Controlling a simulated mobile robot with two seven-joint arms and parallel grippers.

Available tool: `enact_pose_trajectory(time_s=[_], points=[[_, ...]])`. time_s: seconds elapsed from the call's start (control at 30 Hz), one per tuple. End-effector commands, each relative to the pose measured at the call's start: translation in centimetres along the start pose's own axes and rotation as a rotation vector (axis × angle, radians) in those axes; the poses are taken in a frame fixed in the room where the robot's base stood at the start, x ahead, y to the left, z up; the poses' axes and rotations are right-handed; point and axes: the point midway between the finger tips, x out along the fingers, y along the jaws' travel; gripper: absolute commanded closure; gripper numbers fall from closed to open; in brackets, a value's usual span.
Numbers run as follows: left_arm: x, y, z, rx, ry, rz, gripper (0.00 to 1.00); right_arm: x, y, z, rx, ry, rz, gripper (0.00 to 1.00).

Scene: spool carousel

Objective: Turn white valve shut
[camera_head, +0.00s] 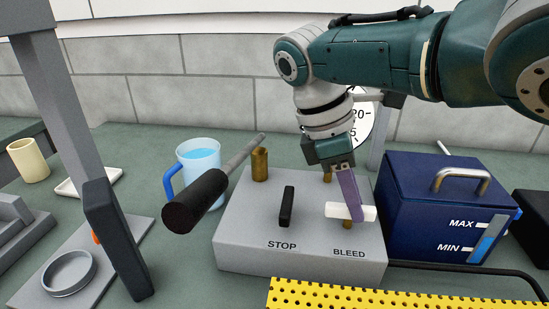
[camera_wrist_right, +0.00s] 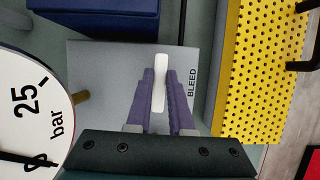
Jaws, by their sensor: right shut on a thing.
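The white valve handle (camera_head: 334,210) sits on a brass stem on top of the grey box, just behind the word BLEED. It lies crosswise, left to right, in the head view. My right gripper (camera_head: 356,212) comes down from above with its purple fingers shut on the white handle. In the right wrist view the white handle (camera_wrist_right: 160,72) shows between the two purple fingers of the right gripper (camera_wrist_right: 160,98). The grey box (camera_head: 240,225) also carries a black handle (camera_head: 286,206) behind the word STOP. My left gripper is not in view.
A lever with a black grip (camera_head: 195,201) reaches over the box's left side. A blue mug (camera_head: 199,158) stands behind it. A blue tank (camera_head: 430,205) stands close on the right. A round gauge (camera_wrist_right: 28,105) is behind the arm. A yellow perforated strip (camera_head: 400,295) lies in front.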

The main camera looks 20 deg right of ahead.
Motion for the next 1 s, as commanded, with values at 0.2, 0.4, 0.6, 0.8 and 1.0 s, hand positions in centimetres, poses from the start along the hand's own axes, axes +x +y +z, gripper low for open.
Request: enact_pose_trajectory(time_s=[0.2, 0.4, 0.6, 0.8, 1.0], points=[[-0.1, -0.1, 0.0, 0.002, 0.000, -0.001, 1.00, -0.1, 0.0, 0.1, 0.003, -0.003, -0.004, 0.73], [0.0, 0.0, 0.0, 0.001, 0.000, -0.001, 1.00, -0.1, 0.0, 0.1, 0.001, -0.002, -0.002, 0.51], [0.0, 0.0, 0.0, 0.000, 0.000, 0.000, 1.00, 0.0, 0.0, 0.1, 0.000, -0.001, -0.001, 0.50], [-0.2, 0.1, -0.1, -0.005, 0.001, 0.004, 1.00, -1.4, 0.0, 0.0, -0.001, 0.002, 0.001, 0.50], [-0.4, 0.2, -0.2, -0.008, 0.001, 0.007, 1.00, -5.4, 0.1, 0.0, 0.000, 0.003, 0.003, 0.50]])
